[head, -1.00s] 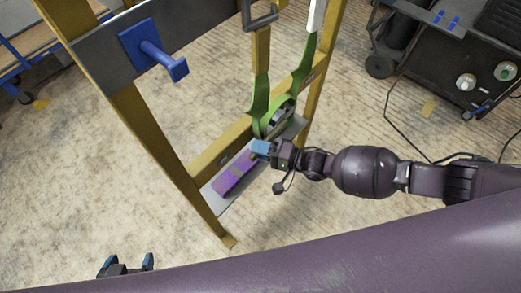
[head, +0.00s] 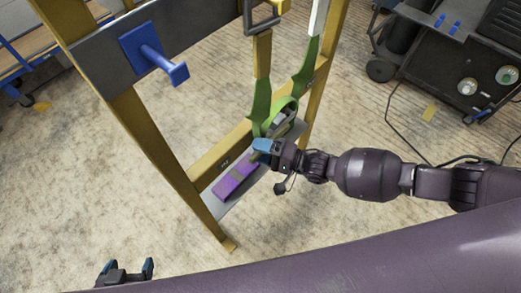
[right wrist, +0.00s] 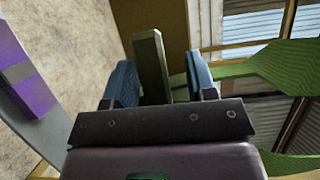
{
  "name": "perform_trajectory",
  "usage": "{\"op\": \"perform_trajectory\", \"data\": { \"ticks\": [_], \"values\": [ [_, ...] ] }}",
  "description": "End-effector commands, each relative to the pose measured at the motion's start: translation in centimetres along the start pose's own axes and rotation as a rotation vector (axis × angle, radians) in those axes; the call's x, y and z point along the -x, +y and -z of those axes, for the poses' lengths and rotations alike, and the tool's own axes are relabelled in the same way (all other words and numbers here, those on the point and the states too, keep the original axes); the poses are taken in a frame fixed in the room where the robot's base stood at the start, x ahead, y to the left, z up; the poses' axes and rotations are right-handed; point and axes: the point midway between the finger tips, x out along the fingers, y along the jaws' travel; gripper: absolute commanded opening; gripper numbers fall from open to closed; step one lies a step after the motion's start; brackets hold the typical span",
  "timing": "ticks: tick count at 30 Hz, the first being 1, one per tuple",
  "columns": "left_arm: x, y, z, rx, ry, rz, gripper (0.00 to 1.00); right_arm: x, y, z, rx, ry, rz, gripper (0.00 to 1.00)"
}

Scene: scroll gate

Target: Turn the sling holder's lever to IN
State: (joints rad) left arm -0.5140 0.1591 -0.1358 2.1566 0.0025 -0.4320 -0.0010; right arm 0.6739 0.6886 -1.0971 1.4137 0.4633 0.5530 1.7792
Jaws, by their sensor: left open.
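The sling holder is a grey shelf (head: 222,206) low on the yellow frame, with a green sling (head: 259,103) hanging down to it. A purple piece with a grey band (head: 235,178) lies on the shelf; it also shows at the left edge of the right wrist view (right wrist: 30,85). My right gripper (head: 261,147) is at the shelf beside the sling. In the right wrist view its blue fingers (right wrist: 161,82) stand apart, with an upright olive-grey bar, likely the lever (right wrist: 152,65), between them, nearer the left finger. The head view mostly hides this bar. My left gripper (head: 125,268) is open and empty at bottom left.
The yellow frame (head: 150,140) stands around the shelf, with a blue peg (head: 155,55) on its grey plate. A dark cart (head: 450,70) with cables on the floor is at upper right.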

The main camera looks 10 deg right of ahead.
Motion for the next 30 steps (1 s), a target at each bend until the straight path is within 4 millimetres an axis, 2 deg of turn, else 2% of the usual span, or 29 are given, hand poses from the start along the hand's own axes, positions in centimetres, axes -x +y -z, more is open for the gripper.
{"op": "perform_trajectory", "data": {
  "ticks": [7, 11, 24, 30],
  "values": [
    [0.0, 0.0, 0.0, 0.000, 0.000, -0.001, 0.77, 0.1, 0.2, -0.2, 0.000, -0.002, -0.003, 0.51],
    [0.0, 0.0, 0.1, 0.000, 0.002, -0.001, 0.77, 0.9, 0.2, -0.1, 0.001, -0.001, -0.004, 0.51],
    [0.1, 0.1, 0.6, 0.000, 0.011, -0.001, 0.77, 8.3, 0.1, -0.1, 0.001, 0.000, -0.005, 0.51],
    [0.2, 0.1, 0.3, 0.001, 0.006, -0.001, 0.77, 10.3, 0.1, -0.1, 0.000, -0.001, -0.002, 0.51]
  ]
}}
